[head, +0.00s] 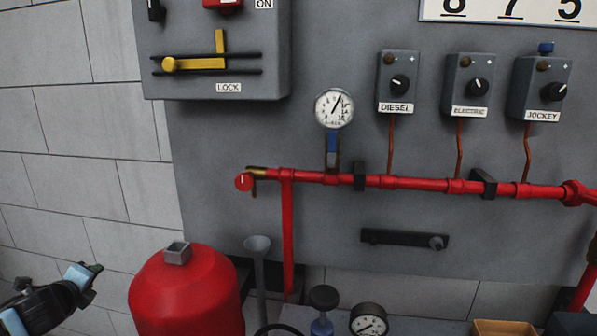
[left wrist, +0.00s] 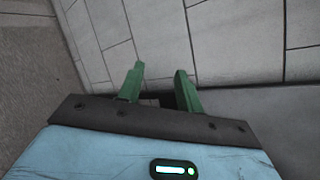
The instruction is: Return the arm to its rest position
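My left gripper (head: 94,269) is at the lower left of the head view, in front of the tiled wall and left of the red tank (head: 190,295). In the left wrist view its two green fingers (left wrist: 160,80) stand apart with nothing between them. They point toward the pale tiled wall (left wrist: 240,40). The gripper touches nothing that I can see. My right gripper does not show in either view.
A grey panel carries a red pipe (head: 410,183), a gauge (head: 334,107), three switch boxes (head: 468,85) and a lock box (head: 215,50). Below are a funnel (head: 258,260), a loose gauge (head: 369,320) and a tan box (head: 510,327). Bare wall lies left.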

